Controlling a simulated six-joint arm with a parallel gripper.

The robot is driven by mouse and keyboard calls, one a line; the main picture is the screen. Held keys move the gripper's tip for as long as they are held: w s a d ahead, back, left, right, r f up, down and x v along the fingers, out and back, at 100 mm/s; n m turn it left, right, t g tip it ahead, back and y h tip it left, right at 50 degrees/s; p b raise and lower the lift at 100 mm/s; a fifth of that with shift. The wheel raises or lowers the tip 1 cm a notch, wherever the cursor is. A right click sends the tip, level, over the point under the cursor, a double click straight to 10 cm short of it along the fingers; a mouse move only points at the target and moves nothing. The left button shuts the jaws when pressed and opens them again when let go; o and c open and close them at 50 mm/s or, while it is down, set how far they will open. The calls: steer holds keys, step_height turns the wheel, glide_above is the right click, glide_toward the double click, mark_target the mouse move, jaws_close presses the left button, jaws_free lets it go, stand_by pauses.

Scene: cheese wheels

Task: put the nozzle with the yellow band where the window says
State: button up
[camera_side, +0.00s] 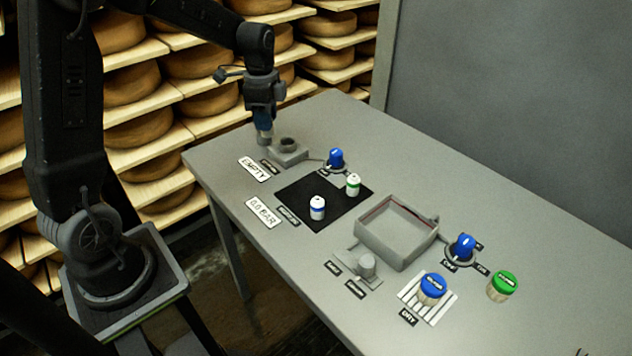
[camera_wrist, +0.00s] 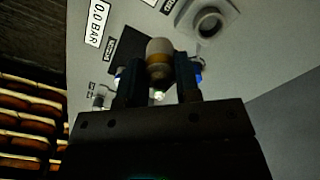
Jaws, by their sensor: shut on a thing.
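My gripper (camera_side: 264,138) is shut on a pale nozzle with a yellow band (camera_wrist: 160,58), which shows between the fingers in the wrist view. In the side view I cannot clearly make out the nozzle. My gripper is at the table's far left, just left of a grey block with a round socket (camera_side: 289,152). The socket also shows in the wrist view (camera_wrist: 208,24), apart from the nozzle and to its upper right. One window reads EMPTY (camera_side: 254,169); another reads 0.0 BAR (camera_side: 264,212).
A black mat (camera_side: 290,190) bears a blue-banded nozzle (camera_side: 317,209) and a green-banded nozzle (camera_side: 353,186). Blue knobs (camera_side: 336,158) (camera_side: 465,246), an open grey tray (camera_side: 378,246), a blue-capped jar (camera_side: 432,287) and a green-capped jar (camera_side: 503,286) stand on the table. Cheese shelves are behind.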

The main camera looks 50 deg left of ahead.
steer(key=w+d+f, duration=0.1)
steer(key=d+f, duration=0.1)
steer(key=d, duration=0.2)
steer(key=w+d+f+m, duration=0.1)
steer(key=w+d+f, duration=0.1)
steer(key=d, duration=0.3)
steer(key=w+d+f+m, duration=0.1)
steer(key=d+f, duration=0.2)
steer(key=d, duration=0.1)
steer(key=shift+w+d+f, duration=0.25)
steer(key=shift+w+d, duration=0.1)
steer(key=shift+w, duration=0.05)
glide_above(323, 193)
steer(key=shift+f, duration=2.05)
steer(key=shift+f, duration=0.15)
steer(key=o, duration=1)
